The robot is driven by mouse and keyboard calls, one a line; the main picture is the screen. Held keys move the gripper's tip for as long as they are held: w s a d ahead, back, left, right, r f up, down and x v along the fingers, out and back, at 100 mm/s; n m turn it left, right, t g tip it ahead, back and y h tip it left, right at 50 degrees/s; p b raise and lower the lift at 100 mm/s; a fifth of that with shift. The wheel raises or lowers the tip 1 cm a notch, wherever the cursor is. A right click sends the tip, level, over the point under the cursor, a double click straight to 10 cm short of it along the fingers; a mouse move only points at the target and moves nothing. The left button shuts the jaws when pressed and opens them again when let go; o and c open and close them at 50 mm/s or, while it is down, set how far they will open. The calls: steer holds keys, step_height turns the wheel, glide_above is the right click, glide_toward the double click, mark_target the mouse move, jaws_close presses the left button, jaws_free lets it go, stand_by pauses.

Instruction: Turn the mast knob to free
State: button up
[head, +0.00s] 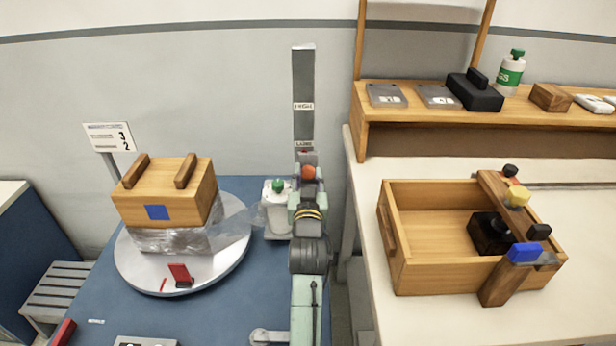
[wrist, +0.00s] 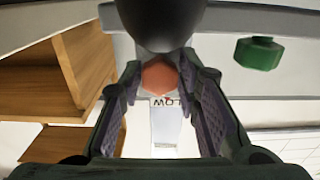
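An orange-red knob (head: 308,173) shows low on the mast, just past my gripper (head: 307,186). In the wrist view my gripper (wrist: 158,70) is open, its two fingers apart on either side of the orange knob (wrist: 157,80). I cannot tell whether they touch it. A dark round part (wrist: 160,22) hides what is above. The knob's setting cannot be read.
A white roll with a green knob (head: 278,186) stands close left of my gripper; clear film runs to a wrapped wooden box (head: 165,195) on a round turntable (head: 135,270). To the right, a bench holds a wooden tray (head: 395,265) and a shelf (head: 360,135).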

jaws_close()
steer(key=shift+n, duration=0.3)
steer(key=n+p, duration=0.1)
steer(key=n, duration=0.3)
steer(key=shift+d+n+p, duration=0.1)
steer(key=shift+n+p, duration=0.2)
steer(key=shift+p, duration=0.05)
steer(key=n+p, duration=0.1)
steer(key=n, duration=1.1)
steer(key=shift+n, duration=0.3)
steer(key=n, duration=0.6)
steer(key=shift+r, duration=0.1)
